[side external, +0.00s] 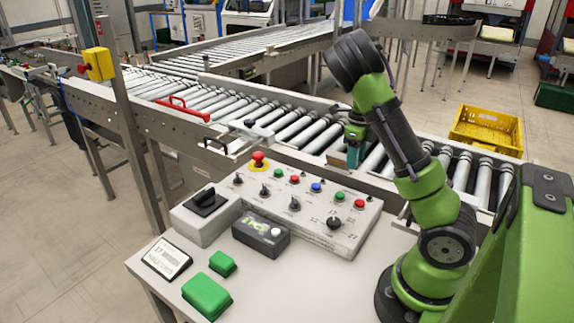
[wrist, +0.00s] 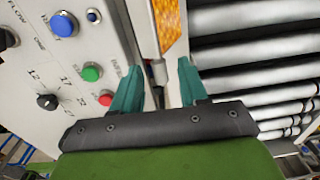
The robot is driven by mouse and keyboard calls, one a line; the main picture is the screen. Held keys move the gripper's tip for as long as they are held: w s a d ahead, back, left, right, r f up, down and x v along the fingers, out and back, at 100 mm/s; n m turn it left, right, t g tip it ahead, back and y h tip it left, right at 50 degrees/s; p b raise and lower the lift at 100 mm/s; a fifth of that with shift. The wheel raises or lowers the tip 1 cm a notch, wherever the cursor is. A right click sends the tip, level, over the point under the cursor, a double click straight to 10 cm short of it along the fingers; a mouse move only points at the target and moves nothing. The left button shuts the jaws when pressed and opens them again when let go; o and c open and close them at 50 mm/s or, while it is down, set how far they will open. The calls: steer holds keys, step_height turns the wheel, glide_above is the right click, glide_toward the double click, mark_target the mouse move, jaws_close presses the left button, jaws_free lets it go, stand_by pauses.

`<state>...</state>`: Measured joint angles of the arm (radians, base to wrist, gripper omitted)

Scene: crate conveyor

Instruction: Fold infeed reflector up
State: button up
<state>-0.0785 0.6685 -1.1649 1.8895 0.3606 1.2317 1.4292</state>
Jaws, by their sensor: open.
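An orange reflector (wrist: 170,24) with a honeycomb face on a pale mount shows at the top middle of the wrist view, beside the conveyor rollers. A small dark fitting (wrist: 158,72) sits just below it. I cannot make out its tilt, and my gripper hides it in the side view. My gripper (wrist: 158,84) is open and empty, its two teal fingers pointing toward the reflector, with the dark fitting between them in the picture. In the side view my gripper (side external: 353,155) hangs over the near edge of the conveyor, behind the control panel.
The control panel (side external: 300,212) with buttons and knobs stands close to my gripper's left in the wrist view. Conveyor rollers (side external: 318,133) run on the other side. A red handle (side external: 183,108) lies along the conveyor. A yellow crate (side external: 487,130) stands beyond.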

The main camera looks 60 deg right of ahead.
jaws_close()
steer(key=shift+d, duration=0.15)
steer(key=shift+s+d+y, duration=0.1)
steer(key=shift+d+y, duration=0.65)
steer(key=shift+y, duration=0.35)
steer(key=shift+d+f+y, duration=0.1)
steer(key=shift+d+y, duration=0.4)
steer(key=shift+y, duration=0.35)
steer(key=shift+d+f+y, duration=0.1)
steer(key=shift+d+y, duration=0.35)
steer(key=shift+y, duration=0.4)
jaws_free()
